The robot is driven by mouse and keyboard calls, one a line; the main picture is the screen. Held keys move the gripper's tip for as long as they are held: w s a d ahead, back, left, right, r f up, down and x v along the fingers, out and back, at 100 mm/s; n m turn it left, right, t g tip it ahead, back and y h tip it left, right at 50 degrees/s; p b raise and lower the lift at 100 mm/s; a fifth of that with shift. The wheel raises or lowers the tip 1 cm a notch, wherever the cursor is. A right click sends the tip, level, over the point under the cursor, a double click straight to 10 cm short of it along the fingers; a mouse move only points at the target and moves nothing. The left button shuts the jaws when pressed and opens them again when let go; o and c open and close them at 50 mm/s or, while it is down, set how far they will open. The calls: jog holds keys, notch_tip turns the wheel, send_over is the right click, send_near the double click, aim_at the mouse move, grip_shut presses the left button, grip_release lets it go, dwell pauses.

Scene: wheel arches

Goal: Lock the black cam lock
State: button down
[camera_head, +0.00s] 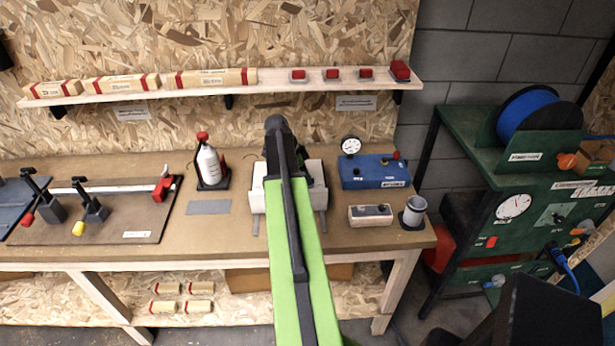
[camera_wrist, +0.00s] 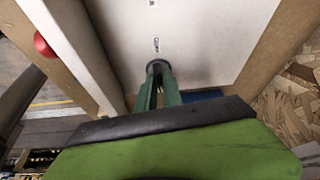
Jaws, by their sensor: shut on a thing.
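The black cam lock (camera_wrist: 153,65) shows in the wrist view as a small dark round piece on a white panel (camera_wrist: 205,40). My gripper (camera_wrist: 160,72) has its two green fingers closed together on it, and they cover part of it. How far the lock is turned cannot be told. In the head view, my green and black arm reaches over a white box (camera_head: 257,203) on the bench and hides its middle. The gripper and the lock are hidden there.
On the wooden bench (camera_head: 225,235), a red-capped bottle (camera_head: 209,164) stands left of the box. A blue box with a dial gauge (camera_head: 374,173), a small wooden block (camera_head: 371,214) and a grey cup (camera_head: 413,210) stand right. A shelf (camera_head: 220,87) runs above. A red ball (camera_wrist: 43,44) shows beside the panel.

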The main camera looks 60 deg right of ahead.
jog(key=shift+w+a+f, duration=0.1)
dwell(0.5)
jog(key=c, duration=1.5)
grip_release()
jog(key=p+v, duration=1.6)
jog(key=v, duration=0.1)
jog(key=shift+w, duration=0.15)
